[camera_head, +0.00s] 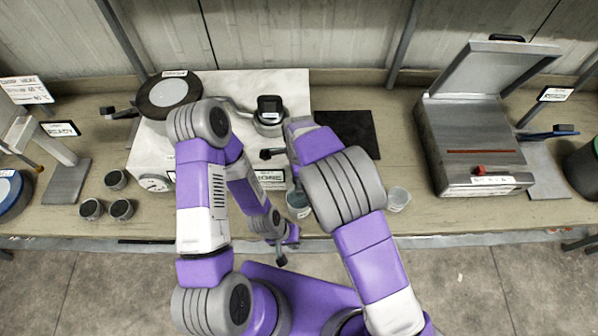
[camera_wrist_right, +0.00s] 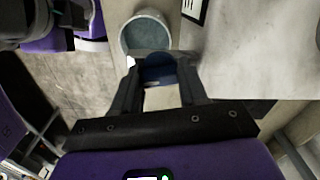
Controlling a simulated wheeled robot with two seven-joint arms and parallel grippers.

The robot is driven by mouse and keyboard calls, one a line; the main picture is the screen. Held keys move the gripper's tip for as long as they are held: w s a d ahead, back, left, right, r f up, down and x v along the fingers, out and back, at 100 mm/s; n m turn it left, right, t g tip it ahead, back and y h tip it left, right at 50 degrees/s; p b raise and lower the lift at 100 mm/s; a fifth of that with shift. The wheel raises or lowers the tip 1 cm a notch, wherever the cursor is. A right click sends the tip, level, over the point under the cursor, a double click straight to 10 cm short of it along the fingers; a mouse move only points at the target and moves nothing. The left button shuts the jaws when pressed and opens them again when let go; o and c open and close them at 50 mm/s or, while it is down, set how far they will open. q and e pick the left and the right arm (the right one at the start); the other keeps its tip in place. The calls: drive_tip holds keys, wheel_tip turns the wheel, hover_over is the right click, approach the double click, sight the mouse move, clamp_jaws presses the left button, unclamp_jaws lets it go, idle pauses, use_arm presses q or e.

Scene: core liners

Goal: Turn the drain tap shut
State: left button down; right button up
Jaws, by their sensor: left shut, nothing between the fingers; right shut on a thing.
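My left gripper (camera_head: 281,258) is shut and empty, hanging in front of the bench's front edge. My right gripper (camera_wrist_right: 160,92) is shut on a dark blue piece (camera_wrist_right: 159,70) beside a grey cup (camera_wrist_right: 145,33). I cannot tell whether this piece is the tap's handle. In the head view my right arm hides that gripper and what it holds. The cup shows there as well (camera_head: 298,207), partly behind the arm.
Several small cups (camera_head: 121,209) are at left. A clear cup (camera_head: 398,198) and an open grey case (camera_head: 468,140) are at right. A black mat (camera_head: 350,130) lies bare.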

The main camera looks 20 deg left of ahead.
drive_tip(key=shift+w+r+m, duration=0.1)
drive_tip(key=shift+r+m, duration=0.1)
drive_tip(key=shift+m, duration=0.9)
drive_tip(key=shift+p, duration=0.3)
drive_tip(key=o, duration=1.1)
drive_tip(key=shift+f, duration=0.1)
drive_tip(key=shift+c, duration=0.2)
wheel_tip(320, 180, up, 8)
drive_tip(key=shift+f, duration=0.2)
